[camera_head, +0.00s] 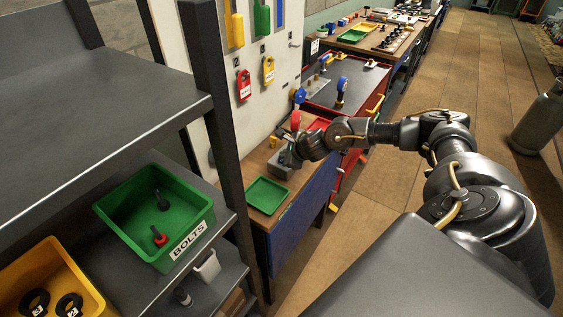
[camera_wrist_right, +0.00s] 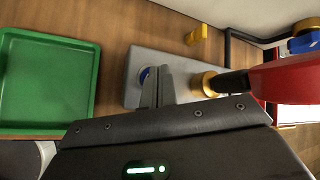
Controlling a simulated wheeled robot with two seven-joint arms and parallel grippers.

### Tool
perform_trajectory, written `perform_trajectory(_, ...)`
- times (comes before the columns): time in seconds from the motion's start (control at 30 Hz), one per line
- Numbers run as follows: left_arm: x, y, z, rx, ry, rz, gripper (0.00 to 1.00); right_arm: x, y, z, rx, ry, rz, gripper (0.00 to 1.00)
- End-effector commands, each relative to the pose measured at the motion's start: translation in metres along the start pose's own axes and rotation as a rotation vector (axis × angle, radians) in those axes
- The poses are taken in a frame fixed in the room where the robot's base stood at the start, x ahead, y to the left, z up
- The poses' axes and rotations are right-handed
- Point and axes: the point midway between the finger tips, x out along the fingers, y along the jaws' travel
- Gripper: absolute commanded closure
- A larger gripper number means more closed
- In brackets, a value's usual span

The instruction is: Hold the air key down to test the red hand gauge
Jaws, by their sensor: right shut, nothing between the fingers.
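A grey box (camera_wrist_right: 135,62) lies on the wooden bench and carries a round blue key (camera_wrist_right: 146,76) and a brass fitting (camera_wrist_right: 208,84). My right gripper (camera_wrist_right: 158,78) is shut and empty. Its fingertips are at the blue key and partly cover it; I cannot tell whether they touch it or press it. The red hand gauge (camera_wrist_right: 288,80) is at the right of the wrist view, its dark stem pointing at the brass fitting. In the head view the red gauge (camera_head: 295,120) stands just behind my right gripper (camera_head: 287,156), beside the grey box (camera_head: 279,170). My left gripper is out of view.
A green tray (camera_head: 267,195) lies on the bench left of the grey box; it also shows in the wrist view (camera_wrist_right: 88,90). A small yellow block (camera_wrist_right: 196,34) sits behind the box. A dark shelf with a green bolts bin (camera_head: 150,243) stands at the left.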

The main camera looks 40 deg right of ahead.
Motion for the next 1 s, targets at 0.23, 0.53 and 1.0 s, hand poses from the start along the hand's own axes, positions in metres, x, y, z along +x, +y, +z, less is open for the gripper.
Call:
perform_trajectory(0.23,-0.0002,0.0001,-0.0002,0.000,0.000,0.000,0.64,-0.0002,-0.0001,0.0001,0.000,0.000,0.000,1.00)
perform_trajectory(0.53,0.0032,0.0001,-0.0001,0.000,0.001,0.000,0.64,0.0018,0.0014,-0.0013,0.000,0.000,0.000,1.00)
perform_trajectory(1.0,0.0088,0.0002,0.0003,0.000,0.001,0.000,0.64,0.0049,0.0036,-0.0036,0.000,0.000,0.000,1.00)
